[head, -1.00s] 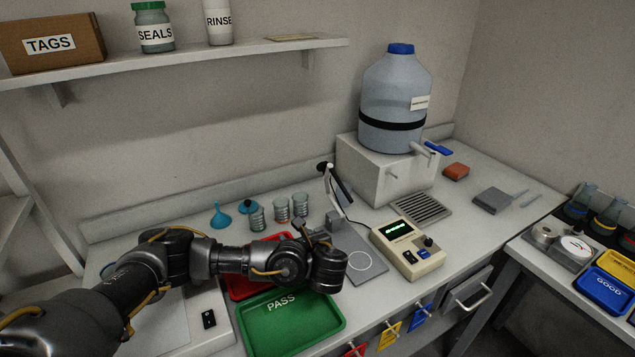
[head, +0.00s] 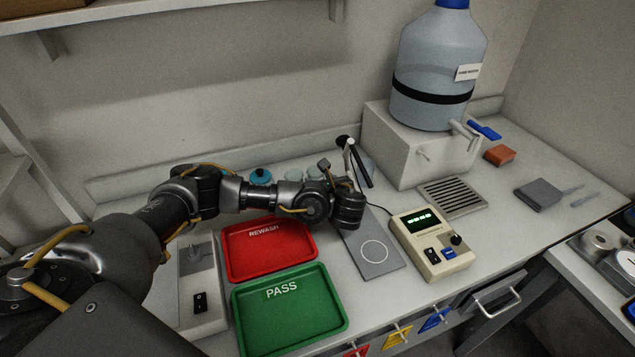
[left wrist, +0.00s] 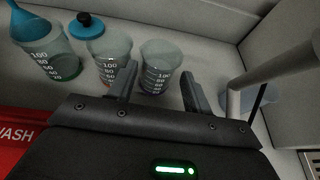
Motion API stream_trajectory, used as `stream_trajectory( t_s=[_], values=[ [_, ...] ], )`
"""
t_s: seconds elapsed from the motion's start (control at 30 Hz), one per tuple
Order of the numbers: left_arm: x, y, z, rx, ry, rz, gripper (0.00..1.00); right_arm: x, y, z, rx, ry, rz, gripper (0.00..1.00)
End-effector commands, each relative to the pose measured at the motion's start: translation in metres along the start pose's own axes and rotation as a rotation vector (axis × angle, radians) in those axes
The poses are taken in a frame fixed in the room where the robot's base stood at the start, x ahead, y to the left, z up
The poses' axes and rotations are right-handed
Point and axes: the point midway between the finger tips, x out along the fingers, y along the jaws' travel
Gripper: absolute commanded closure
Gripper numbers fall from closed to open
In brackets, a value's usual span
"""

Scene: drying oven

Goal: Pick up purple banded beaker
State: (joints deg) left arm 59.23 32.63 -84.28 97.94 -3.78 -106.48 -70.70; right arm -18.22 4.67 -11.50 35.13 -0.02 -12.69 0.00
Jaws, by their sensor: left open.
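The purple banded beaker (left wrist: 160,62) is the rightmost of three clear beakers in the left wrist view. It stands upright, and its purple band shows low on the glass. In the head view only its upper part (head: 316,173) shows above my arm. My left gripper (left wrist: 158,88) is open, with one finger to each side of this beaker in the left wrist view. The beaker stands in line with the gap, and no grip on it shows. The left gripper's fingers are hidden behind the wrist in the head view. My right gripper is not in view.
An orange-marked beaker (left wrist: 108,60) stands close left of it, then a green banded beaker (left wrist: 50,62). A stand (head: 355,160) rises close on the right. Red REWASH (head: 271,255) and green PASS trays (head: 290,318) lie in front.

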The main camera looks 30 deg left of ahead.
Motion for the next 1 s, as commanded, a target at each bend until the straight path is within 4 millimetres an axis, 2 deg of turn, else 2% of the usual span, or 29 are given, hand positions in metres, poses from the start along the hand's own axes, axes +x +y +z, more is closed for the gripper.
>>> stream_trajectory(
  t_s=[0.1, 0.2, 0.3, 0.5, 0.8, 1.0],
  values=[
    [0.002, -0.001, 0.0, 0.001, 0.001, -0.001, 0.5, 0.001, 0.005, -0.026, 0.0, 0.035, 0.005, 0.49],
    [0.009, -0.001, 0.002, 0.0, 0.0, 0.001, 0.5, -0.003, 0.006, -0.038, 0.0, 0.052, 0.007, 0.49],
    [0.023, -0.001, 0.003, -0.001, -0.001, 0.003, 0.5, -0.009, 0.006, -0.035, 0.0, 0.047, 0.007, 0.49],
    [0.049, -0.002, 0.0, 0.001, 0.002, -0.001, 0.5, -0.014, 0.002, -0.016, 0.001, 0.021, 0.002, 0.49],
    [0.053, -0.002, -0.001, 0.0, 0.002, -0.002, 0.5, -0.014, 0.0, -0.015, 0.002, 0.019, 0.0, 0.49],
    [0.053, -0.003, -0.001, 0.0, 0.002, -0.002, 0.76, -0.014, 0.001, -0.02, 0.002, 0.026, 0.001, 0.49]
  ],
)
